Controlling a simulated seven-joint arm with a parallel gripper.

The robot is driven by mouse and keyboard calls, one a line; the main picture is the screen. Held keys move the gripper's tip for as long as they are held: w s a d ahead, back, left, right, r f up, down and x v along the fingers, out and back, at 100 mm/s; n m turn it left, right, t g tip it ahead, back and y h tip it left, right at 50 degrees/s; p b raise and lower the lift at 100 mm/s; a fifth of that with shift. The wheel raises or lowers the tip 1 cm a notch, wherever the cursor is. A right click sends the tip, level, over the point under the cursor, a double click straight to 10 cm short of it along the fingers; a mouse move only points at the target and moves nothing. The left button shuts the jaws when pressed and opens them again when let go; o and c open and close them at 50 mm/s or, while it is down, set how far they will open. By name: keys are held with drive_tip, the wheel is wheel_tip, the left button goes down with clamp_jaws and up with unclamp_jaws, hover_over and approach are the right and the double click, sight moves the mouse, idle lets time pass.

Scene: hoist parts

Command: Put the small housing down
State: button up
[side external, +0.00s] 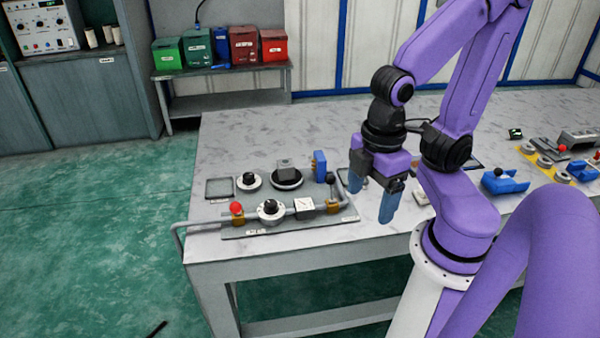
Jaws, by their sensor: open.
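My gripper (373,194) is open, with its blue fingers pointing down over the worktable, right of the parts group. No held part shows between the fingers. A small grey block-shaped part (287,164), which may be the small housing, sits on a round black disc (288,182) left of my gripper. I cannot tell for certain which part is the small housing. A small light part on the table behind the fingers is mostly hidden.
A grey plate (285,229) carries a pipe assembly with a red knob (237,207) and a white gauge box (305,207). A blue block (319,164) stands near my gripper. A dark square frame (219,188) lies left. Blue brackets (505,182) lie right. The table's back left is clear.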

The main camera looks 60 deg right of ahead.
drive_tip(key=w+a+m, duration=0.1)
drive_tip(key=w, duration=0.9)
drive_tip(key=m, duration=0.2)
hover_over(286, 162)
wheel_tip(286, 162, down, 4)
drive_tip(key=f, duration=0.1)
drive_tip(key=shift+h, duration=0.3)
wheel_tip(286, 162, down, 17)
drive_tip(key=shift+d+r, duration=0.1)
drive_tip(key=shift+r, duration=0.1)
